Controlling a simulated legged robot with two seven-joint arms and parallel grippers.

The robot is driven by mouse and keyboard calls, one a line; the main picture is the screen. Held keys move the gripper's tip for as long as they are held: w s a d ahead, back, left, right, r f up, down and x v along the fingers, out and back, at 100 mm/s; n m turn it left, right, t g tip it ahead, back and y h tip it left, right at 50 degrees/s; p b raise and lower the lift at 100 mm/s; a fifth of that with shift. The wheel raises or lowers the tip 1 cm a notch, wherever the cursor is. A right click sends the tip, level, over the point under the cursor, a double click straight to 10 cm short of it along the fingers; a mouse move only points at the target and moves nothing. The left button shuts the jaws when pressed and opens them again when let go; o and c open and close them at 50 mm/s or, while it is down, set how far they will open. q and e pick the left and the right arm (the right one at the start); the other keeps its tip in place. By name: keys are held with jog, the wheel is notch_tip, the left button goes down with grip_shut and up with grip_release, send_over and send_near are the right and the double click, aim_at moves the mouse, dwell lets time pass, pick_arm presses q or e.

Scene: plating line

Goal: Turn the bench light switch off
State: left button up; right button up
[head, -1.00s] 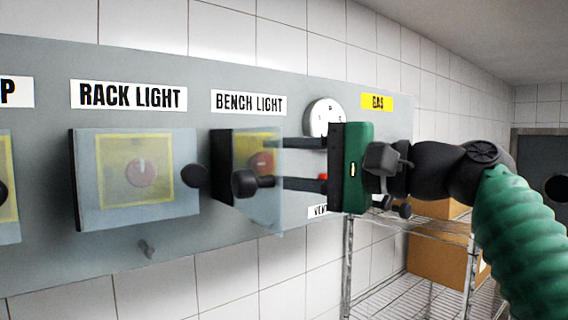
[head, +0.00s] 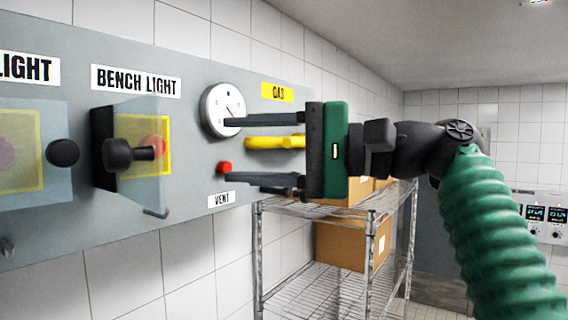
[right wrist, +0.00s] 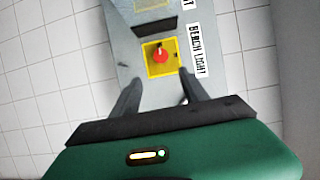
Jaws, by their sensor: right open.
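The bench light switch is a red knob (head: 155,146) on a yellow plate, under the BENCH LIGHT label (head: 136,82). Its clear cover (head: 138,182), with a black knob, stands swung out from the panel, and I see the switch through it in the head view. In the right wrist view the red knob (right wrist: 160,56) shows uncovered between my fingers, farther off. Its on or off setting is not clear. My right gripper (head: 232,150) is open and empty, right of the switch in the head view and apart from it. My left gripper is out of view.
The closed rack light cover (head: 30,150) is at left. A gauge (head: 222,110), a yellow gas handle (head: 275,142) and a red vent button (head: 224,168) lie behind my right fingers. A wire rack (head: 330,212) with boxes stands below right.

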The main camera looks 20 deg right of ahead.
jog(key=v, duration=0.5)
jog(key=shift+s+d, duration=0.15)
jog(key=shift+d, duration=0.25)
jog(key=shift+a, duration=0.25)
